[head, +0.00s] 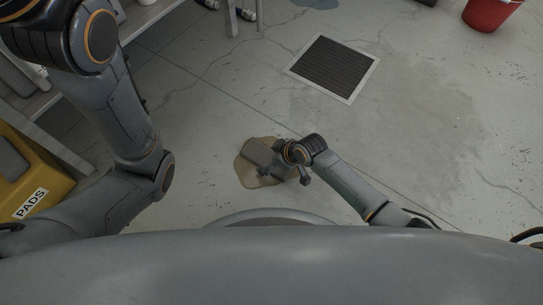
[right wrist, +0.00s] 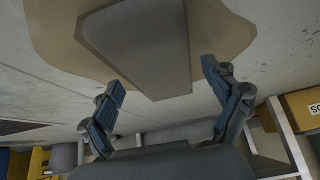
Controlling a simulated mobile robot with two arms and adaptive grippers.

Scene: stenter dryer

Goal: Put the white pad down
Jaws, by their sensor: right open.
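The pad (head: 259,152) looks grey-beige in this light and lies flat on a brown spill (head: 246,172) on the floor. In the right wrist view the pad (right wrist: 140,45) lies beyond the fingertips, with the brown spill (right wrist: 52,35) around it. My right gripper (head: 277,162) is at the pad's right side in the head view, covering part of it. In the right wrist view the right gripper (right wrist: 163,74) has its two fingers wide apart with nothing between them. My left arm shows at the left, but its gripper is out of the picture.
A yellow bin labelled PADS (head: 45,177) stands at the left. A dark floor grate (head: 333,67) lies beyond the spill, and a red bucket (head: 489,12) stands at the top right. Furniture legs show at the top. The floor to the right is clear.

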